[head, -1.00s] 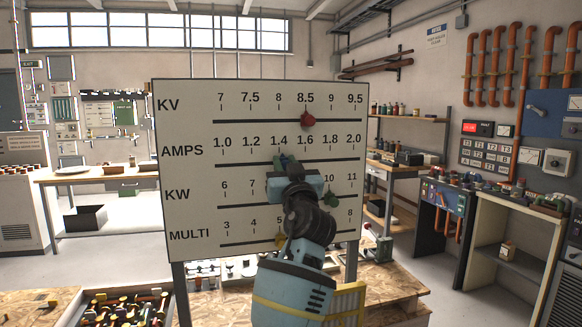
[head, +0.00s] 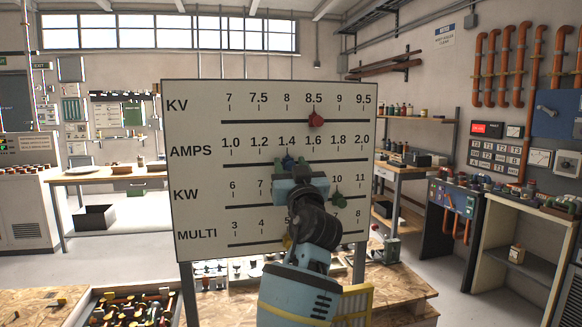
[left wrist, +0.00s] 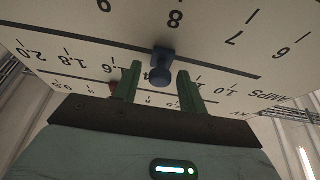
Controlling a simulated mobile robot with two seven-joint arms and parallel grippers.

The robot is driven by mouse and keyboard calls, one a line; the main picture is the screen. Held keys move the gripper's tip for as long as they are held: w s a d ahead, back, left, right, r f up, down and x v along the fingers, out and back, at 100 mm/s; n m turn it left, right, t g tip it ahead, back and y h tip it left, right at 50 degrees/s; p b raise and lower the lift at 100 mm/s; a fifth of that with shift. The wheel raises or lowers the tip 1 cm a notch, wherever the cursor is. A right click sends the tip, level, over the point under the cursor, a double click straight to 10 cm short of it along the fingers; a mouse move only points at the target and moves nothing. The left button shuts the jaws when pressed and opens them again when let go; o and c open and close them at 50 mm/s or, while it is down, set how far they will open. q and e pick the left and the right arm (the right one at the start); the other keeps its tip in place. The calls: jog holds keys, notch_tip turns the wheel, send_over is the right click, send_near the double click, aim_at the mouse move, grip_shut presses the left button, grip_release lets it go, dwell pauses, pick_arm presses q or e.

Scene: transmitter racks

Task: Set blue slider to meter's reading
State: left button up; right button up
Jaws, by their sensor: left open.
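The white scale board (head: 200,215) stands upright in the head view, with KV, AMPS, KW and MULTI rows. The blue slider (head: 288,163) is on the AMPS track near 1.4, partly hidden by my gripper. My left gripper (head: 290,163) is at this track, its fingers open. In the left wrist view, which shows the board upside down, the blue knob (left wrist: 162,65) lies between the tips of the open fingers (left wrist: 159,70), with a gap visible on both sides.
A red slider (head: 316,118) sits at about 8.5 on KV, and a green slider (head: 338,196) near 10 on KW. My arm partly hides the MULTI row. A wooden bench (head: 395,288) with loose parts stands below the board.

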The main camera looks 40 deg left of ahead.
pick_arm(q)
jog(key=b+v, duration=0.1)
jog(key=v, duration=0.6)
pick_arm(e)
jog(key=shift+s+a+f, duration=0.15)
jog(key=shift+s+f, duration=0.5)
jog(key=shift+f, duration=0.25)
pick_arm(q)
jog(key=shift+s, duration=0.1)
pick_arm(e)
jog(key=shift+w, duration=0.1)
pick_arm(q)
jog(key=shift+d+f, duration=0.1)
jog(key=shift+f, duration=0.05)
